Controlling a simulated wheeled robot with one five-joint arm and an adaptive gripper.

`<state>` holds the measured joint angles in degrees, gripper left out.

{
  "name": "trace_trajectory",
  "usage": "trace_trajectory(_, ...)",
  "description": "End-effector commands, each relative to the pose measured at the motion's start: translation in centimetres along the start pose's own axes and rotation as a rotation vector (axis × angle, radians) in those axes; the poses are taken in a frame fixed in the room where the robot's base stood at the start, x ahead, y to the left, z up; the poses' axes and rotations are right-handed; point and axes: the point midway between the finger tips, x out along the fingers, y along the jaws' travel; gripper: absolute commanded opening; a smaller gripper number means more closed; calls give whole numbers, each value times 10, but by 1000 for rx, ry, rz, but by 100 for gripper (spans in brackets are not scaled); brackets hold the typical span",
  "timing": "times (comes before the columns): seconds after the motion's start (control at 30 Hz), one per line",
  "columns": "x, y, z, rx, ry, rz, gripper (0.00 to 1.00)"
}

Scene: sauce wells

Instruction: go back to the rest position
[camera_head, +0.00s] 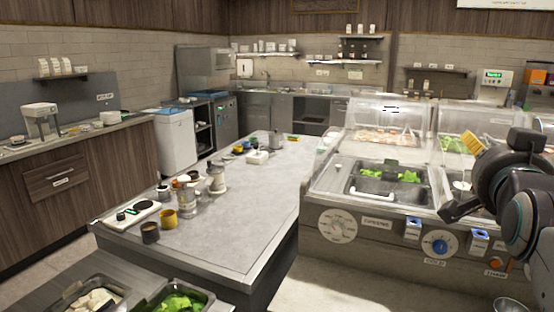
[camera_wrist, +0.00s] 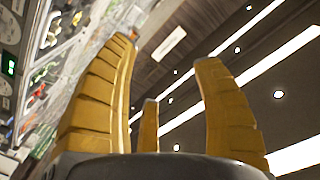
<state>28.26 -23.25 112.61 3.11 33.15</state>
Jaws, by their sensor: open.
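My gripper (camera_wrist: 165,95) shows in the wrist view with its yellow fingers spread apart and nothing between them. The wrist view is tilted, with the wood-panelled upper wall and ceiling lights behind the fingers. In the head view my dark arm is raised at the right edge, in front of the counter with the clear covers. A yellow finger (camera_head: 472,143) shows there at the upper left of the wrist; the other fingers are mostly hidden.
A serving counter (camera_head: 375,246) with clear covers, food wells and dials stands at the right. A grey island table (camera_head: 245,212) holds cups, jars and a scale on its left part; its middle is clear. Trays of greens (camera_head: 180,302) and white pieces (camera_head: 97,301) lie at the front left.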

Motion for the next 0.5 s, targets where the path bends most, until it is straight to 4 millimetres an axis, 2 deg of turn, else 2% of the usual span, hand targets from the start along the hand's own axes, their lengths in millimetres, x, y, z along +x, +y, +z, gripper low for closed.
trace_trajectory(0.27, -1, 12, 18, -134, -80, 45, 61)
trace_trajectory(0.37, -3, 20, 31, -188, -137, 72, 61)
trace_trajectory(0.5, -8, 40, 62, -271, -261, 124, 61)
